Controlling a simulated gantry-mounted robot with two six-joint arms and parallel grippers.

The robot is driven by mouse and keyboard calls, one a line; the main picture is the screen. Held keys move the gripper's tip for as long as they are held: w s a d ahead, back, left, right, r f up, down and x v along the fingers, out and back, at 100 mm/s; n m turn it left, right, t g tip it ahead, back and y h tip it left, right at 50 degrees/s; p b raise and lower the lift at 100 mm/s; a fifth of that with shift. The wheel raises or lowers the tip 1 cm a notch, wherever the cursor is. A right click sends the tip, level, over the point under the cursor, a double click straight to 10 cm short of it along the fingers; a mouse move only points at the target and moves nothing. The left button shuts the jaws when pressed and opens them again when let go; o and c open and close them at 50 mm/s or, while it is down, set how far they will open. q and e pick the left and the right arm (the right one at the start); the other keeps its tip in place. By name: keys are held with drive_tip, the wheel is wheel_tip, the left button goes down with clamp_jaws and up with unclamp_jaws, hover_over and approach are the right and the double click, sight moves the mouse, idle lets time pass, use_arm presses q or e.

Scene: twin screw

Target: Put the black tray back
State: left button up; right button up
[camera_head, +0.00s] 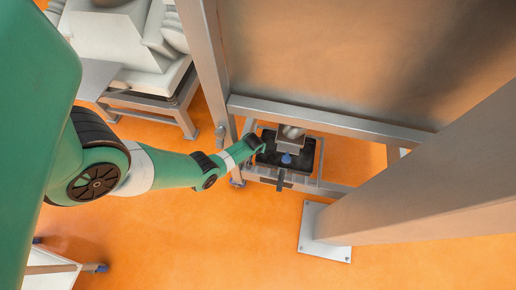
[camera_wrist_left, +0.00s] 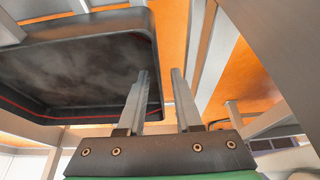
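The black tray (camera_head: 306,158) sits low in the metal frame, below a metal spout, in the head view. In the left wrist view the tray (camera_wrist_left: 75,70) fills the upper left, with its dark inside and a thin red line along its lower part. My left gripper (camera_head: 262,143) is at the tray's far left side in the head view. In the left wrist view my left gripper's fingers (camera_wrist_left: 160,88) are apart, and the tray's near side edge appears between them; contact cannot be told. My right gripper is not in view.
The metal spout (camera_head: 290,138) hangs over the tray, with a small blue part (camera_head: 287,158) at its lower end. Frame posts (camera_head: 206,60) and a thick grey column (camera_head: 430,170) stand close by. Orange floor (camera_head: 220,240) is clear in front.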

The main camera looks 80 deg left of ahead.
use_arm(q)
drive_tip(key=p+v, duration=0.8)
drive_tip(key=v, duration=0.3)
drive_tip(key=shift+r+p, duration=0.3)
drive_tip(key=shift+p, duration=0.05)
drive_tip(key=shift+d, duration=0.1)
